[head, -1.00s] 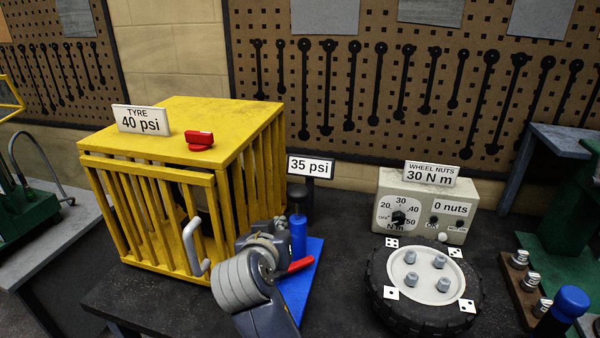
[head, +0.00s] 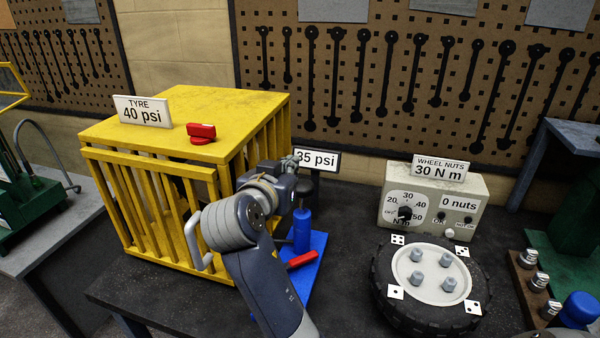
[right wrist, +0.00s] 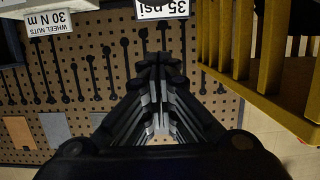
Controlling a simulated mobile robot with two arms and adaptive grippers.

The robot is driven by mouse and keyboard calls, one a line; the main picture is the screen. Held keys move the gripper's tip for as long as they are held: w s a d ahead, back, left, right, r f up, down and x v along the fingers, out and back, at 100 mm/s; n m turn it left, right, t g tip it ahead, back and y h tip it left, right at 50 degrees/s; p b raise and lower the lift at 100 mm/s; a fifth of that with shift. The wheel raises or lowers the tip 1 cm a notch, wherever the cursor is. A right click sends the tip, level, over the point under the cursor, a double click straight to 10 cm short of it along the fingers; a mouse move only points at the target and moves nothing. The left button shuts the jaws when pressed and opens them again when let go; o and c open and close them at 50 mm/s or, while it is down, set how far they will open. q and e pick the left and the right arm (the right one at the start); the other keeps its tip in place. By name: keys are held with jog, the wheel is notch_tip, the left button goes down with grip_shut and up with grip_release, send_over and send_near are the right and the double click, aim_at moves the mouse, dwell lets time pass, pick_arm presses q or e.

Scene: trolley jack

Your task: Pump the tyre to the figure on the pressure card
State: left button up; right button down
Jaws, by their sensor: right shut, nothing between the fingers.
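The pressure card (head: 142,112) reads "TYRE 40 psi" and stands on top of the yellow cage (head: 190,118). The pump (head: 302,232) is a blue cylinder with a dark top, on a blue base with a red pedal or lever (head: 302,259). A sign behind it reads "35 psi" (head: 319,160) and also shows upside down in the right wrist view (right wrist: 163,8). My right gripper (head: 297,160) is shut and empty, above the pump in the picture and partly covering the sign's left edge. In the right wrist view its fingers (right wrist: 160,62) meet. My left gripper is out of view.
A red knob (head: 201,133) sits on the cage top; a grey handle (head: 197,243) is on its front. Right of the pump lie a wheel (head: 428,280) with nuts and a "30 N m" box (head: 433,203). A pegboard (head: 420,70) hangs behind.

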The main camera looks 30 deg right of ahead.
jog(key=p, duration=0.3)
send_over(300, 194)
jog(key=shift+w+d+f, duration=0.15)
jog(key=shift+f, duration=0.25)
jog(key=shift+w+d+f, duration=0.1)
jog(key=shift+d+f, duration=0.05)
jog(key=shift+f, duration=0.2)
notch_tip(300, 194, down, 3)
jog(key=shift+r+p, duration=0.1)
jog(key=shift+p, duration=0.3)
jog(key=shift+f, duration=0.35)
jog(key=shift+a+f, duration=0.1)
jog(key=shift+f, duration=0.35)
notch_tip(300, 194, down, 5)
jog(key=b, duration=0.5)
jog(key=shift+f, duration=0.2)
jog(key=shift+r, duration=0.15)
